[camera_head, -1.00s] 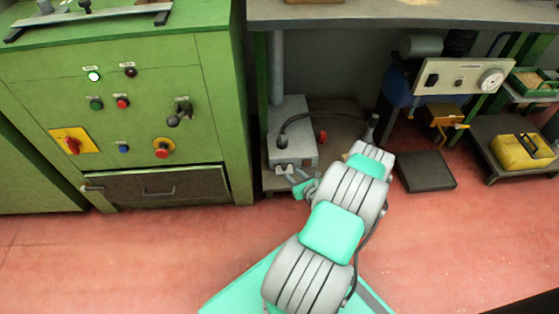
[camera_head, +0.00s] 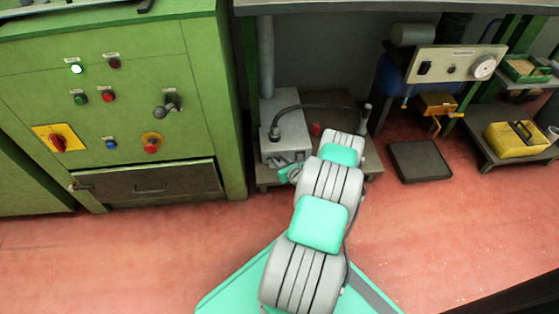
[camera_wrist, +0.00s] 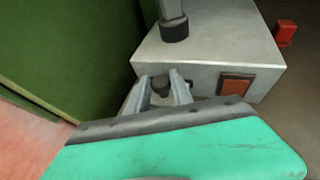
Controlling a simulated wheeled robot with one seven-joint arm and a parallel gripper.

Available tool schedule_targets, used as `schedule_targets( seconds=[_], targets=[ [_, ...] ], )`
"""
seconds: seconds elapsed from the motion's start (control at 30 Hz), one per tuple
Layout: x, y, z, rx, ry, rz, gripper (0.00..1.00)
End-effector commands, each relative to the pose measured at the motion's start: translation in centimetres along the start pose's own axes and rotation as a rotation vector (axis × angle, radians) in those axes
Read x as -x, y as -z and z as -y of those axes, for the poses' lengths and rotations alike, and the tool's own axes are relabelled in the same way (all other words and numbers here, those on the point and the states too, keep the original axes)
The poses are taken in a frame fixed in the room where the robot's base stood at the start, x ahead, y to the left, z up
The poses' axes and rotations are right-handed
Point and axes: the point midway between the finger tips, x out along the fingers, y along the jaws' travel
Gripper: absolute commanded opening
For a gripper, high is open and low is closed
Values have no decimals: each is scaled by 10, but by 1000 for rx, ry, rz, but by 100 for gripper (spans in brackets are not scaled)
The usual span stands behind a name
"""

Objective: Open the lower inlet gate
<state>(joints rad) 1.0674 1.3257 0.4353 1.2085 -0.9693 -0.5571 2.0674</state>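A light grey box (camera_head: 290,144) stands on a low shelf under the bench; it fills the upper middle of the wrist view (camera_wrist: 215,52). A post or pipe with a dark collar (camera_wrist: 174,28) rises from its top. Its front has an orange-red rocker (camera_wrist: 237,85) and a small dark round knob (camera_wrist: 161,85). My gripper (camera_wrist: 161,80) is at the box front, left of the rocker. Its two fingers are apart, with the knob between them; whether they touch it is unclear. In the head view my arm mostly hides the gripper. No part is plainly marked as the lower inlet gate.
A green cabinet (camera_head: 205,80) with switches and a drawer (camera_head: 150,183) stands close on the left. A small red part (camera_wrist: 286,33) lies right of the box. A dark flat block (camera_head: 420,160) and a yellow container (camera_head: 515,140) are further right. The red floor in front is clear.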

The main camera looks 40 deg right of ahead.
Motion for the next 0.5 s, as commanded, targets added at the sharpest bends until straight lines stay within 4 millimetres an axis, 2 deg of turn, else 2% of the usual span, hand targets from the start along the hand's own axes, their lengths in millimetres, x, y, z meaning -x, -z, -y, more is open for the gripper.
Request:
schedule_targets(
  seconds=[0.03,0.2,0.5],
  targets=[
    [0,0,0,0,-1,0,13],
    [0,0,-1,0,-1,0,0],
    [0,0,-1,0,-2,0,0]
  ],
)
